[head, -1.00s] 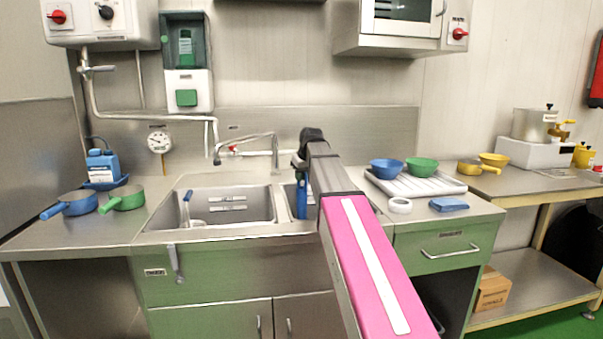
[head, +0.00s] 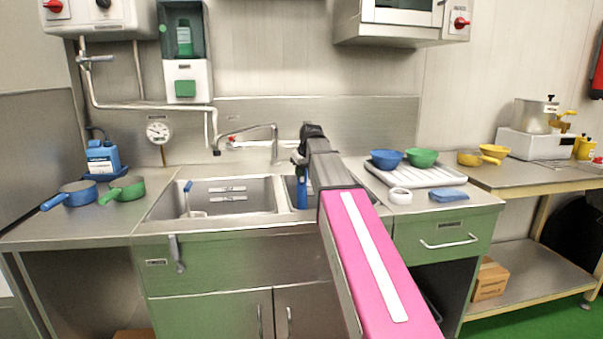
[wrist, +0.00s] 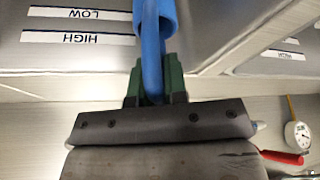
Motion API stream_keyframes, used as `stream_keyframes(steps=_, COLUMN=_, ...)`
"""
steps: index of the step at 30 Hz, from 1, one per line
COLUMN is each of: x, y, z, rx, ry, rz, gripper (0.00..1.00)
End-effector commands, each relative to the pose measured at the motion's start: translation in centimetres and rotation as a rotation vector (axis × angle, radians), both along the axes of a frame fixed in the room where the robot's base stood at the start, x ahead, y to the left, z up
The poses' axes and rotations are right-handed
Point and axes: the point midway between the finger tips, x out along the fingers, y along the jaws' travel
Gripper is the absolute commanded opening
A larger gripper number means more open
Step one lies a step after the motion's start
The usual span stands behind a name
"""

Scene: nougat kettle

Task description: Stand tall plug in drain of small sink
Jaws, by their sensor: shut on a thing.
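The tall plug (head: 302,192) is a blue upright tube with a looped handle. My gripper (wrist: 153,78) is shut on its handle, with a green finger on each side in the wrist view, where the blue tube (wrist: 155,18) extends past the fingertips. The small sink (head: 290,184) is the narrow right basin, mostly hidden behind my arm. The plug hangs upright at this basin, its lower part inside the rim. The drain is hidden in both views, so I cannot tell whether the plug touches it. LOW and HIGH strips (wrist: 75,37) mark the basin wall beside the plug.
The large sink (head: 158,207) is to the left, with a blue-handled brush (head: 188,197) inside. A faucet (head: 274,142) reaches over the sinks from behind. A drainboard (head: 428,182) with bowls, a white ring (head: 399,196) and a blue cloth (head: 448,195) lie to the right.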

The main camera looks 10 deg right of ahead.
Motion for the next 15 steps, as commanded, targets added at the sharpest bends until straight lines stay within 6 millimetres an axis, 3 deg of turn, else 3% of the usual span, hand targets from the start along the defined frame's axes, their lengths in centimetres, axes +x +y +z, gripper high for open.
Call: stream_keyframes(steps=15, x=0.15, y=0.05, z=-0.78, rx=0.002, ry=-0.005, rz=0.000, gripper=0.00)
